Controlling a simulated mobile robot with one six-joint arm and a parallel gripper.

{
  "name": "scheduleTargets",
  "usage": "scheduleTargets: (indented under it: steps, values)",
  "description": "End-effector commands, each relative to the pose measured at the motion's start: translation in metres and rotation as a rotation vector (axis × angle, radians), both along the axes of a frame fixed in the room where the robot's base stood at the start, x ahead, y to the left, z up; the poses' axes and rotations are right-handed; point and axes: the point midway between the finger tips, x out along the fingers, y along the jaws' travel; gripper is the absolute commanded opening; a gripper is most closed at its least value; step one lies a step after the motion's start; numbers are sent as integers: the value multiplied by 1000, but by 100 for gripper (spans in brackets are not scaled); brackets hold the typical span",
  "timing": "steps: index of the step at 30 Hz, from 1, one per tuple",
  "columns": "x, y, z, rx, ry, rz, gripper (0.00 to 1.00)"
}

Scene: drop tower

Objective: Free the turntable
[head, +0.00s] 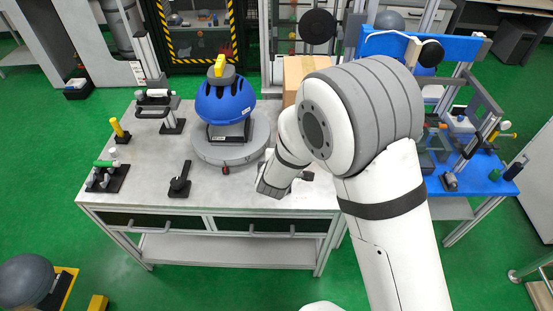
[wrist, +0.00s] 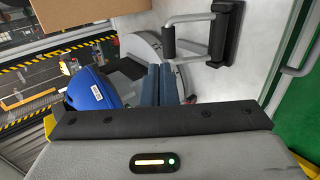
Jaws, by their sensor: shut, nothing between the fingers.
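The turntable (head: 207,153) is a grey round disc on the table. It carries a blue helmet (head: 225,103) on a dark support, with a yellow block (head: 219,66) on top. A small dark red knob (head: 225,169) sits at its front rim. In the wrist view the helmet (wrist: 88,90) is at left and part of the turntable (wrist: 143,47) shows behind my fingers. My gripper (head: 268,192) is just right of the turntable, low by the front table edge. Its fingers (wrist: 164,68) are together, with nothing between them.
A black plate with a grey handle (wrist: 222,32) stands beside the turntable. A cardboard box (head: 292,75) is behind. On the left are a black stand (head: 180,182), a yellow-handled tool (head: 117,127) and a rack with a green tool (head: 105,177). The table's front left is mostly clear.

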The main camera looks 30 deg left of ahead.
Motion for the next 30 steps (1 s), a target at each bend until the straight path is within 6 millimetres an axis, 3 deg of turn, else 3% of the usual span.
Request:
scheduleTargets:
  steps: [5, 12, 30]
  values:
    - [-22, -13, 24, 3, -1, 1, 0]
    - [-37, -23, 41, 1, 0, -1, 0]
    - [-38, -25, 42, 0, 1, -3, 0]
